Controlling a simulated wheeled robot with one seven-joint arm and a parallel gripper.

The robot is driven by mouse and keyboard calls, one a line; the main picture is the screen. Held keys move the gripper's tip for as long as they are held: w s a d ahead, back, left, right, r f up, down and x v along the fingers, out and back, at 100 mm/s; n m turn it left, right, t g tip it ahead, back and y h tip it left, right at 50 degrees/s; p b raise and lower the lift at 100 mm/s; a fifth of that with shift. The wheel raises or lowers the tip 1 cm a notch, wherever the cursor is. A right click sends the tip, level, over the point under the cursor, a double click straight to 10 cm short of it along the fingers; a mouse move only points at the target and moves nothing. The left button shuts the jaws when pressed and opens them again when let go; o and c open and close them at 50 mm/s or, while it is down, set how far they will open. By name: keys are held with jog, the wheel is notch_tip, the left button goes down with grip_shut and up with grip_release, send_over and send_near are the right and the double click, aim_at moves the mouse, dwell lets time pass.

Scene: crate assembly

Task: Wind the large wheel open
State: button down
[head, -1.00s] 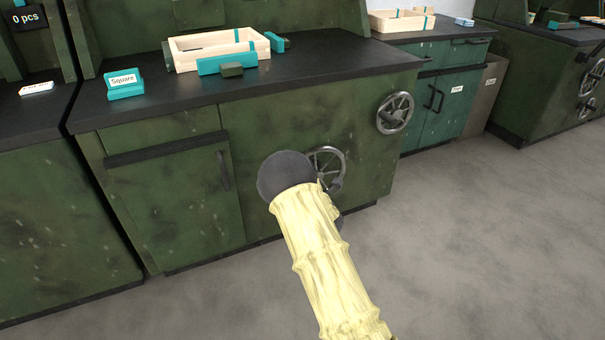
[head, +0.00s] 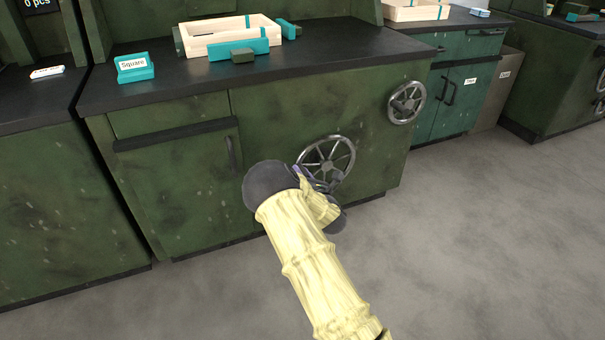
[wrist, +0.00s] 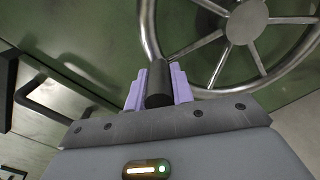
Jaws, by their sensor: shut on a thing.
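The large wheel (head: 328,163) is a grey metal handwheel with spokes, low on the front of the green cabinet. Its hub, spokes and rim also show at the upper right of the wrist view (wrist: 246,22). A black cylindrical handle (wrist: 158,88) stands out from its rim. My gripper (wrist: 158,78) is shut on this handle, with a purple finger on each side. In the head view, my arm in its yellow sleeve reaches to the wheel's lower left and hides that part of the rim and most of my gripper.
A smaller handwheel (head: 407,102) sits higher to the right on the same cabinet (head: 180,190). The worktop holds a wooden crate (head: 215,48), teal pieces and a "Square" sign (head: 134,67). A cabinet door handle (wrist: 50,105) shows left in the wrist view. The grey floor (head: 470,240) is clear.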

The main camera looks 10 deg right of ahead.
jog(key=c, duration=1.2)
grip_release()
jog(key=shift+f, duration=0.1)
jog(key=v, duration=1.7)
jog(key=shift+s, duration=0.2)
